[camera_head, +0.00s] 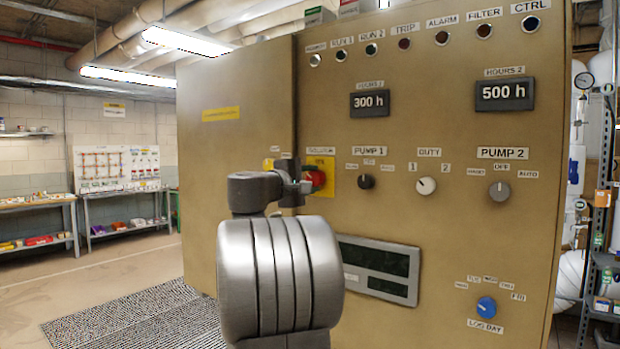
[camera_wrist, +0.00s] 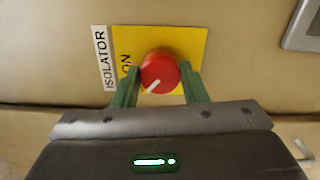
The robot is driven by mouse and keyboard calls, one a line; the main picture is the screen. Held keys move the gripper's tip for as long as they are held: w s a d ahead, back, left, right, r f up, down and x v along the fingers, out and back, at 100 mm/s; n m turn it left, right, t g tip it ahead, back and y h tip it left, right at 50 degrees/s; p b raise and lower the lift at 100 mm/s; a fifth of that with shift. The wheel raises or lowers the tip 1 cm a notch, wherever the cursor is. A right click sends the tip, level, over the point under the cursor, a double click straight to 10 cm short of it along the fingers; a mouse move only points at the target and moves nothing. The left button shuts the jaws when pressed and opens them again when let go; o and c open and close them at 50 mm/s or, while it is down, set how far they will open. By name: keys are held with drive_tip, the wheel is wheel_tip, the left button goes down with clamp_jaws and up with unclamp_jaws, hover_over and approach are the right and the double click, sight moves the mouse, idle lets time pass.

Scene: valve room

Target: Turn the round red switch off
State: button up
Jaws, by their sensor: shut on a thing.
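The round red switch (camera_wrist: 160,72) sits on a yellow plate (camera_wrist: 190,42) lettered ON, beside an ISOLATOR label, in the wrist view. The white mark on its face runs slantwise, toward the lower left of that view. My gripper (camera_wrist: 160,84) has its two green fingers on either side of the switch, shut on it. In the head view the red switch (camera_head: 318,180) is partly hidden behind my gripper (camera_head: 308,180), and the yellow plate (camera_head: 322,163) shows around it. Most of the plate's lettering is hidden there.
The tan panel (camera_head: 400,215) carries a black PUMP 1 knob (camera_head: 366,181), a white DUTY knob (camera_head: 427,186), a grey PUMP 2 knob (camera_head: 499,191) and a blue knob (camera_head: 487,307). A framed display (camera_head: 378,268) is below the switch. Open floor lies left of the cabinet.

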drive_tip(key=n+p, duration=0.1)
drive_tip(key=n, duration=0.3)
drive_tip(key=shift+r+n+p, duration=0.1)
drive_tip(key=shift+n+p, duration=0.2)
drive_tip(key=shift+p, duration=0.1)
drive_tip(key=shift+n+p, duration=0.65)
drive_tip(key=shift+n, duration=0.85)
drive_tip(key=o, duration=1)
drive_tip(key=b+v, duration=0.3)
drive_tip(key=v, duration=1.1)
drive_tip(key=shift+d, duration=0.1)
